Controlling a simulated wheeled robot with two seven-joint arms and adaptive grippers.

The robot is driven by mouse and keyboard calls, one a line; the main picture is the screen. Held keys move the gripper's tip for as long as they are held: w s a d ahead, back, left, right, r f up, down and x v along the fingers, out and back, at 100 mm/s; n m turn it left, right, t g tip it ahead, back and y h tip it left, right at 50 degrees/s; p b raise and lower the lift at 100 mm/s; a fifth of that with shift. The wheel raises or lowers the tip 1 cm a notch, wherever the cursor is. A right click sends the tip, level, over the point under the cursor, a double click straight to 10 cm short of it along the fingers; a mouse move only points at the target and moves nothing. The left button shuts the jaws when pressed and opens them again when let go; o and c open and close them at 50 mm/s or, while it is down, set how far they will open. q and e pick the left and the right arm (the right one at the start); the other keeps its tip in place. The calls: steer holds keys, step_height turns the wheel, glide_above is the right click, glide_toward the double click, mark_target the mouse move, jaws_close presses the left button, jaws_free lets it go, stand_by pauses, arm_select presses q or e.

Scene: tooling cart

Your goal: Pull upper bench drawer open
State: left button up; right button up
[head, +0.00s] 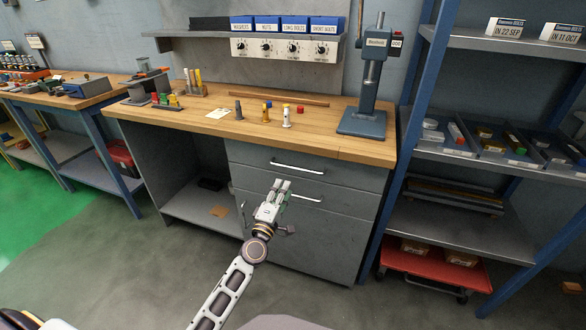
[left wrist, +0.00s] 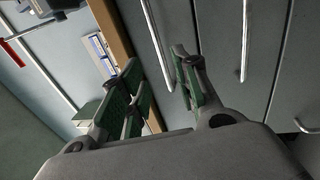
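The upper bench drawer (head: 255,157) is shut under the wooden worktop. Its light bar handle (head: 297,166) runs across its front. In the left wrist view this handle (left wrist: 156,42) crosses the picture between my finger pairs, with its lower end by the fingers. My left gripper (head: 283,184) is open and empty in front of the drawers, in the picture just below the upper handle and beside the lower handle (head: 308,198). It also shows in the left wrist view (left wrist: 155,68). I cannot tell whether the fingers touch anything. My right gripper is not in view.
The wooden worktop (head: 225,125) overhangs above the drawers and holds small parts and a press (head: 368,85). A lower drawer's handle shows in the left wrist view (left wrist: 245,45). A blue-framed shelf rack (head: 460,155) stands to the right. The floor in front is clear.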

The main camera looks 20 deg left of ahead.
mark_target(293, 168)
arm_select(q)
steer(key=shift+w+d+r, duration=0.1)
steer(key=shift+w+r, duration=0.25)
steer(key=shift+w, duration=1.45)
steer(key=shift+w+d+r, duration=0.1)
steer(key=shift+w+r, duration=0.25)
steer(key=shift+w, duration=1.5)
steer(key=shift+w+r, duration=0.35)
steer(key=shift+w, duration=1.45)
jaws_close()
